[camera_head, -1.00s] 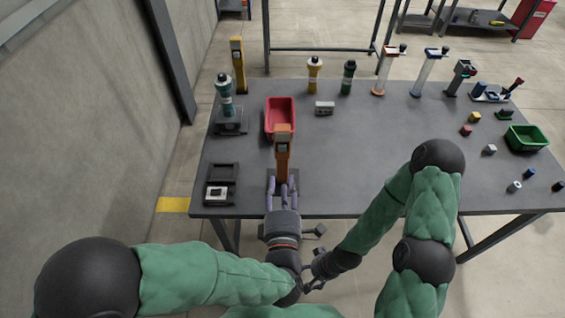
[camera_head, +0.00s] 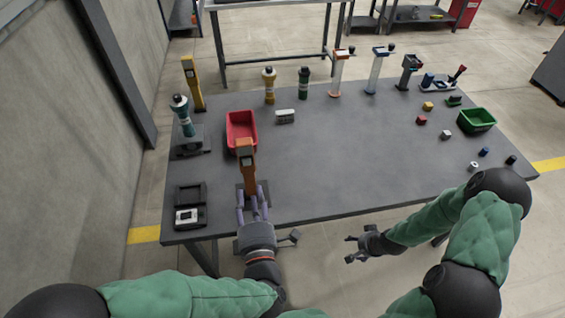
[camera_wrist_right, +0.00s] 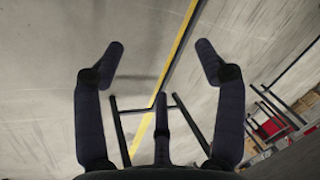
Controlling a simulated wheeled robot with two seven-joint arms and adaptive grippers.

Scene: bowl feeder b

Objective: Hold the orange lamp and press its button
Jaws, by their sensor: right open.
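The lamp's button cannot be made out. My right gripper (camera_head: 350,249) is open and empty off the table's front edge, to the right of the lamp. In the right wrist view its spread fingers (camera_wrist_right: 160,52) have only floor between them.
A red bin (camera_head: 256,134) is just behind the lamp. A teal-and-black device (camera_head: 183,117) stands at the back left. A green bin (camera_head: 493,120) is far right. The table's middle is clear.

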